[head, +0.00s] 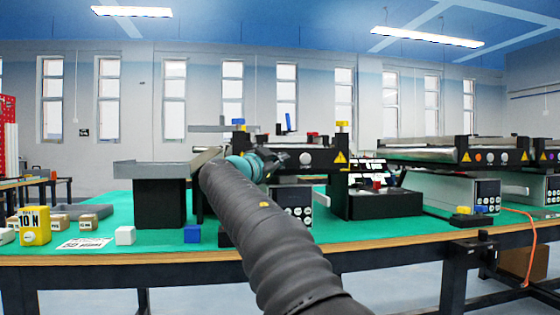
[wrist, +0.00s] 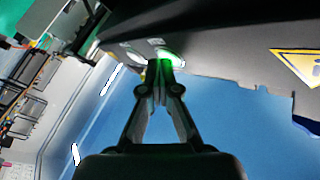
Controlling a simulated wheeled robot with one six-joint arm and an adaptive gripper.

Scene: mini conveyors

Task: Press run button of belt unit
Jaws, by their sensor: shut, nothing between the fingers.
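The belt unit (head: 322,158) is a dark mini conveyor on the green table, with a yellow warning triangle on its near side. My gripper (wrist: 165,66) is shut and empty, its fingertips together at the unit's dark side face in the wrist view. A green-lit button (wrist: 172,56) glows right at the fingertips, which partly cover it; I cannot tell whether they touch or press it. A second pale round button (wrist: 131,52) sits to its left.
A second conveyor (head: 440,155) with a control box (head: 487,192) stands at the right. A yellow 10 N block (head: 34,226), a white cube (head: 125,235) and a blue cube (head: 192,234) sit at the table's front left. An orange cable (head: 530,225) hangs at the right.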

